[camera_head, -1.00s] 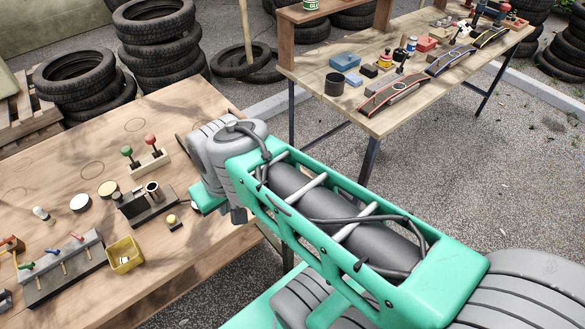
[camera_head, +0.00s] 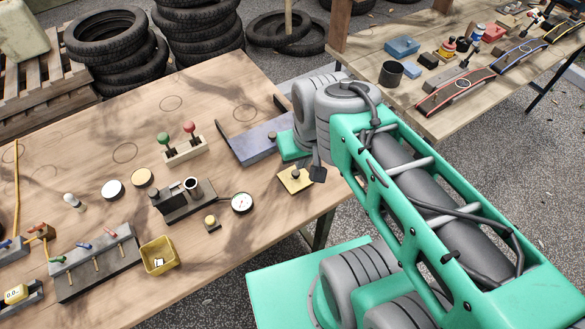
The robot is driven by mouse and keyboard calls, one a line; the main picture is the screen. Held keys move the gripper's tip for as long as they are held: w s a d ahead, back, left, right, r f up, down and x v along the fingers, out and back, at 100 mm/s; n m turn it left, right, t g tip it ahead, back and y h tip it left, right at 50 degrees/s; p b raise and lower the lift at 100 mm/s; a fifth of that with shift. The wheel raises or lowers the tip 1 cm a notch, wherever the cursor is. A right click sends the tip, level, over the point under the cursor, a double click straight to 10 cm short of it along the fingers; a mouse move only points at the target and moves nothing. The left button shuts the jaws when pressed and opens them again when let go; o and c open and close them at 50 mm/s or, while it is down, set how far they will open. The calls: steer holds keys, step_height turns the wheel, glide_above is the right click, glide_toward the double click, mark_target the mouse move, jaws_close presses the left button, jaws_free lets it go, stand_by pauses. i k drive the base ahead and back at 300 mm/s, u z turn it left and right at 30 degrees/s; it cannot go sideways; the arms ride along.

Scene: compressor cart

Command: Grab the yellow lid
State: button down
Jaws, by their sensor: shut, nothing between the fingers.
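A yellow square plate with a dark knob (camera_head: 296,180) lies farther right, near my arm. My green and grey arm reaches in from the lower right, its grey wrist joints over the bench's right end, well right of the yellow disc. I cannot make out my gripper; the arm seems to hide it.
Right of the discs stand a dark fixture with a metal cylinder (camera_head: 192,187) and a round gauge (camera_head: 241,203). A yellow bin (camera_head: 159,256) stands in front. The bench's back left is mostly clear.

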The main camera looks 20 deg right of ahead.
mark_target(294, 180)
steer(key=u, duration=1.2)
steer(key=k, duration=0.9)
steer(key=u, duration=1.4)
